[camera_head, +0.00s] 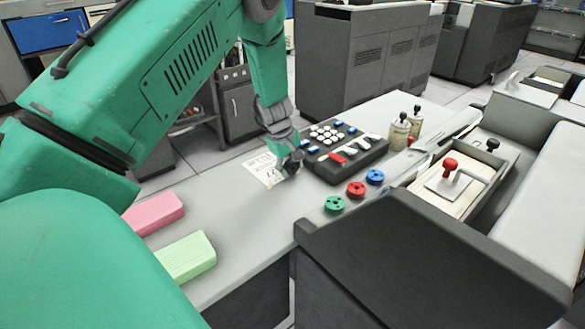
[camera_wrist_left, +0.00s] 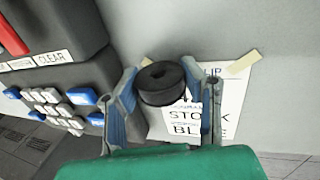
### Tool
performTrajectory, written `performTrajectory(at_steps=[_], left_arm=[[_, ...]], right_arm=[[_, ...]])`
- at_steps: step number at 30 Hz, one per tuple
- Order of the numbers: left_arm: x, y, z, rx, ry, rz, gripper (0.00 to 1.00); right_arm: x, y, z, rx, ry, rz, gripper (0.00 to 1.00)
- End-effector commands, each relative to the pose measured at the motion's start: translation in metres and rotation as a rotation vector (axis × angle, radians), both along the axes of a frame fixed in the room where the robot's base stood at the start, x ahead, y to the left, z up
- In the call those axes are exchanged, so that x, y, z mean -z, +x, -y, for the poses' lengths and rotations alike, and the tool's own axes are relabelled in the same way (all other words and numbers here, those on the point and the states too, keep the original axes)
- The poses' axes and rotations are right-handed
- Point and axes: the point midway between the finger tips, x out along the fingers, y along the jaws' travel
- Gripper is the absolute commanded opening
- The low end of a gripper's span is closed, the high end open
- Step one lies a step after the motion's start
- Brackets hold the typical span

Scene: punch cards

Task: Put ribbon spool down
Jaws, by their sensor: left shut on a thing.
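My left gripper (camera_head: 292,165) reaches down to the grey table beside the black keypad unit. In the left wrist view its blue-grey fingers are shut around a dark, round ribbon spool (camera_wrist_left: 161,82) with a hole in its middle. The spool is close above or on a taped white paper slip (camera_wrist_left: 232,98) with large printed letters; I cannot tell whether it touches. Green (camera_head: 335,204), red (camera_head: 356,188) and blue (camera_head: 375,177) spools lie on the table. My right gripper is not in view.
The keypad unit (camera_head: 345,152) stands right of the gripper. Two small bottles (camera_head: 400,133) stand behind the spools. Pink (camera_head: 153,213) and green (camera_head: 187,257) blocks lie at the front left. A dark-walled machine (camera_head: 430,255) bounds the right. Bare table lies between blocks and spools.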

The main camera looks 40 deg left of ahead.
Motion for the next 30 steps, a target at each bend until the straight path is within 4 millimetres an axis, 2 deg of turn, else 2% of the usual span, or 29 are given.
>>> performTrajectory(at_steps=[1, 2, 3, 6, 7, 8, 17, 20, 23, 30], left_arm=[[0.006, 0.0, 0.0, 0.001, 0.0, -0.001, 0.06], [0.007, 0.0, 0.0, 0.001, 0.0, 0.0, 0.06], [0.007, 0.001, 0.0, 0.001, 0.0, 0.001, 0.01], [0.006, 0.001, 0.0, 0.001, 0.001, 0.0, 0.01], [0.006, 0.001, 0.001, 0.001, 0.001, 0.0, 0.39], [0.005, 0.001, 0.001, 0.001, 0.001, 0.0, 0.45], [0.005, 0.0, 0.001, 0.001, 0.001, 0.0, 0.45], [-0.002, -0.001, 0.0, 0.001, 0.001, 0.001, 0.45], [-0.018, -0.004, 0.0, -0.001, 0.0, 0.003, 0.45], [-0.069, -0.018, -0.001, 0.0, 0.002, 0.003, 0.45]], right_arm=[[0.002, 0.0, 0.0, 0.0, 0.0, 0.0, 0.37], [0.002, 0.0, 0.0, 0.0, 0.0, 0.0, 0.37], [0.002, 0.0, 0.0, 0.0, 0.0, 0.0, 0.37], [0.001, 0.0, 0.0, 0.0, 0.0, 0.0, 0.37], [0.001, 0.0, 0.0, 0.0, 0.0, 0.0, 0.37], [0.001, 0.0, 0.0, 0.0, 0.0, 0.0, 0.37], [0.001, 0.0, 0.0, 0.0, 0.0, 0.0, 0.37], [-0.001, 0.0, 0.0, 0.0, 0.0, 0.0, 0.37], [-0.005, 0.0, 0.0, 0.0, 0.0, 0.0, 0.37], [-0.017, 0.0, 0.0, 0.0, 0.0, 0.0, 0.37]])
